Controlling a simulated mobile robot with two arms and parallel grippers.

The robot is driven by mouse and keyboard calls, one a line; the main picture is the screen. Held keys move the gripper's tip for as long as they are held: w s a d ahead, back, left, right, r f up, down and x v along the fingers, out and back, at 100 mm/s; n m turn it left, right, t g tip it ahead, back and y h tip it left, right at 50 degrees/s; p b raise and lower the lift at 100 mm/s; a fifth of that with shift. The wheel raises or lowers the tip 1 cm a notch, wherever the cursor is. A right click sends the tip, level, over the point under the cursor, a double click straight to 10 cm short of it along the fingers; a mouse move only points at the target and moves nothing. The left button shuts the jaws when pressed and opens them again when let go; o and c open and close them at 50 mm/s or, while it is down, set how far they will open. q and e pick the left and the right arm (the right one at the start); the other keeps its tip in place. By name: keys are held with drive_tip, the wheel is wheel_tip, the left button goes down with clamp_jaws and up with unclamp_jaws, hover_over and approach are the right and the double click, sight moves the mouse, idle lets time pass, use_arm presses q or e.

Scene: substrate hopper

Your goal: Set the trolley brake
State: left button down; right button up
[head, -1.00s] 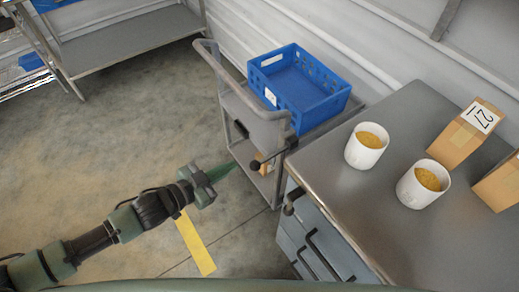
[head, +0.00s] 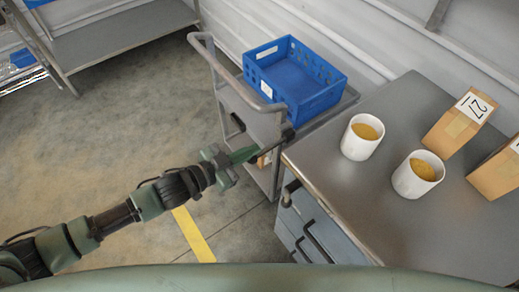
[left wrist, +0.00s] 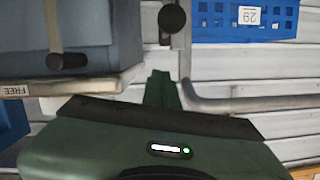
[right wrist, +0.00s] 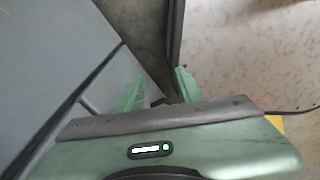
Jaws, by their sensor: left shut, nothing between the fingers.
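The trolley (head: 262,122) stands beside the workbench, with a tall handle at its near end and a blue crate (head: 297,72) on top. My left gripper (head: 250,153) is shut and empty at the trolley's near end, close to a thin lever by the bench corner. The gripper hides part of that lever, and I cannot tell whether they touch. The left wrist view shows the shut fingers (left wrist: 161,88), a round black knob (left wrist: 172,18) apart from them and a pale plate marked FREE (left wrist: 18,90). My right gripper (right wrist: 158,90) is open and empty beside grey panels.
The steel workbench (head: 330,190) holds two white tubs (head: 362,137) of yellow grain and paper bags (head: 460,120). Its drawers have dark handles. A yellow stripe (head: 192,235) marks the floor. The floor left of the trolley is clear.

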sight(260, 156)
use_arm(q)
drive_tip(key=shift+w+d+f, duration=0.4)
drive_tip(key=shift+w+f, duration=0.1)
drive_tip(key=shift+f, duration=0.3)
drive_tip(key=shift+w+d+f, duration=0.45)
drive_tip(key=shift+w+f, duration=0.05)
drive_tip(key=shift+f, duration=0.35)
drive_tip(key=shift+w+d+f, duration=0.4)
drive_tip(key=shift+w+f, duration=0.1)
drive_tip(key=shift+f, duration=0.3)
